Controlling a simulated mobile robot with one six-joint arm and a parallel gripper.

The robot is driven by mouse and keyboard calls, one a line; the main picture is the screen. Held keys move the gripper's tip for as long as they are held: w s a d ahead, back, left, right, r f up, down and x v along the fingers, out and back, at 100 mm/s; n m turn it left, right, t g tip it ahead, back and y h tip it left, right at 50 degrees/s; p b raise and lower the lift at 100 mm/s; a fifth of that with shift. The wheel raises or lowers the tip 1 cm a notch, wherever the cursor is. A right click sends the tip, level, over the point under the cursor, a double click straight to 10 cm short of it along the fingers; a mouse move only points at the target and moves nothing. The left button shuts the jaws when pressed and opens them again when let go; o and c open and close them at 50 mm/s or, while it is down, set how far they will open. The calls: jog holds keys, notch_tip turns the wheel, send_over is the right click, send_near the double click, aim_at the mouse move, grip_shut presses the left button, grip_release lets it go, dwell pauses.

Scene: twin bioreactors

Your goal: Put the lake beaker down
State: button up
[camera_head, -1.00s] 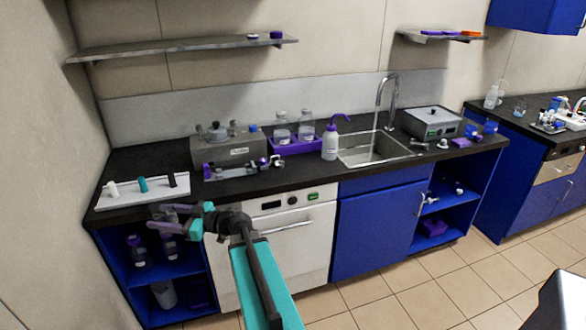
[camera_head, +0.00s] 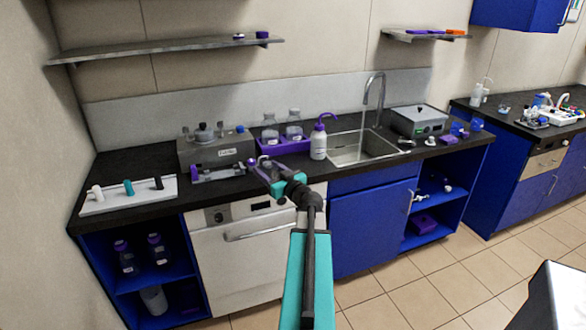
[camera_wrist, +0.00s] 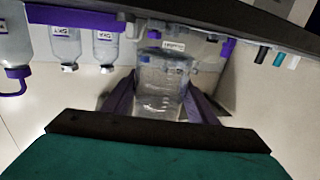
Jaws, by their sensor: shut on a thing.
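A clear beaker (camera_wrist: 160,88) with a bluish tint stands out between the two purple fingers of my gripper (camera_wrist: 158,102) in the wrist view. The fingers are shut on its sides. No lettering is readable on it. In the head view my gripper (camera_head: 262,172) is over the front part of the black worktop (camera_head: 140,162), in front of the purple bottle tray and just right of the grey device. The beaker is too small and clear to make out there. I cannot tell whether its base touches the worktop.
A grey device (camera_head: 215,152) stands behind left, with a low rack (camera_head: 222,173) before it. A purple tray (camera_head: 285,146) holds two bottles. A wash bottle (camera_head: 318,143) stands left of the sink (camera_head: 362,147). A white rack (camera_head: 128,195) is at far left.

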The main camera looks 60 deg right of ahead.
jog(key=s+d+r+m+g+h, duration=0.1)
jog(key=s+d+m+g+h, duration=0.1)
jog(key=s+d, duration=0.8)
jog(key=shift+s+d+m+h, duration=0.25)
jog(key=shift+m+h, duration=0.45)
jog(key=shift+h, duration=0.5)
jog(key=x, duration=0.5)
jog(key=f+x, duration=0.1)
jog(key=x, duration=0.8)
jog(key=shift+w+d+f, duration=0.25)
jog(key=shift+d+f, duration=0.05)
jog(key=shift+f, duration=0.1)
jog(key=shift+w+d+f, duration=0.1)
jog(key=shift+w+d, duration=0.35)
jog(key=shift+w, duration=0.15)
jog(key=shift+a+f+b, duration=0.1)
jog(key=shift+f+b, duration=0.25)
jog(key=shift+f, duration=1.4)
jog(key=shift+f, duration=0.1)
